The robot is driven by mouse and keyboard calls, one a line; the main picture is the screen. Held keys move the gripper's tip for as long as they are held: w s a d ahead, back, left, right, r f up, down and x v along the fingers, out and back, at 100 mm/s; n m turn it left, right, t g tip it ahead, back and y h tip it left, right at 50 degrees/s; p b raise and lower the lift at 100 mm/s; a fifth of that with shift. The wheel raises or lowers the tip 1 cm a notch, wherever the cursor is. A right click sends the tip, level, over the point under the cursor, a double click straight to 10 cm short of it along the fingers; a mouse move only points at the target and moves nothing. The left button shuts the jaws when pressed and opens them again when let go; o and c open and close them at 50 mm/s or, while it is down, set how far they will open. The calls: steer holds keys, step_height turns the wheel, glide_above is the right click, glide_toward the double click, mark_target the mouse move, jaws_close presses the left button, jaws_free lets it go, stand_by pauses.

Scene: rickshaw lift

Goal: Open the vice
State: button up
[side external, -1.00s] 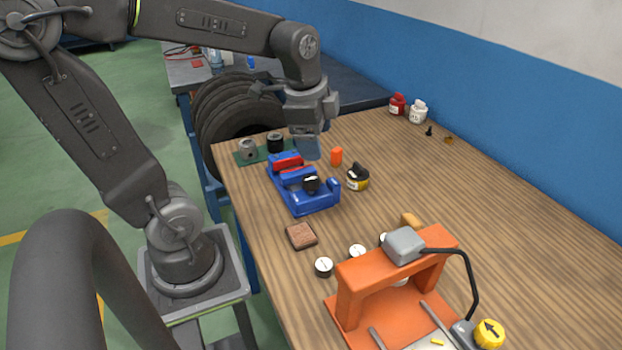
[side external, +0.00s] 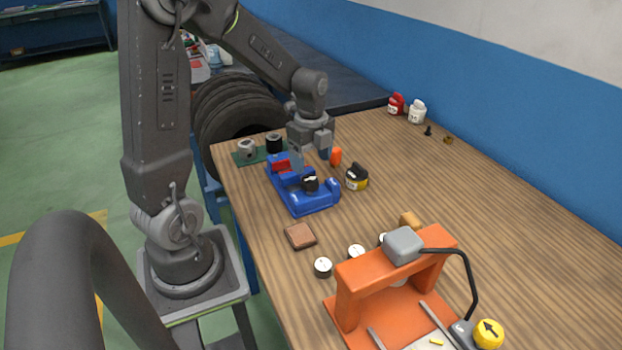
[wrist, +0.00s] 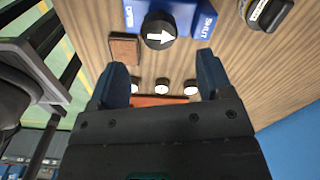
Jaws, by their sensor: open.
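The blue vice (side external: 318,203) stands on the wooden bench, with a red piece (side external: 282,167) at its far end. Its black knob (side external: 310,184) carries a white arrow. In the wrist view, the knob (wrist: 158,31) shows at the top, and its arrow points right, toward the SHUT label on the vice (wrist: 203,17); the other label is at the left. My gripper (side external: 311,157) is open and empty above the far part of the vice, beyond the knob. In the wrist view, the fingers of my gripper (wrist: 163,80) are spread apart, with the knob ahead of them.
An orange cylinder (side external: 336,156) and a yellow-black jar (side external: 356,177) stand close right of the vice. A brown block (side external: 300,236), several white-topped round pieces (side external: 323,267) and an orange frame (side external: 348,296) are nearer the camera. The bench's right side is mostly clear.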

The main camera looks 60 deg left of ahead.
mark_target(311, 180)
step_height(311, 180, down, 6)
steer(key=shift+f, duration=0.15)
stand_by(0.3)
steer(key=c, duration=0.9)
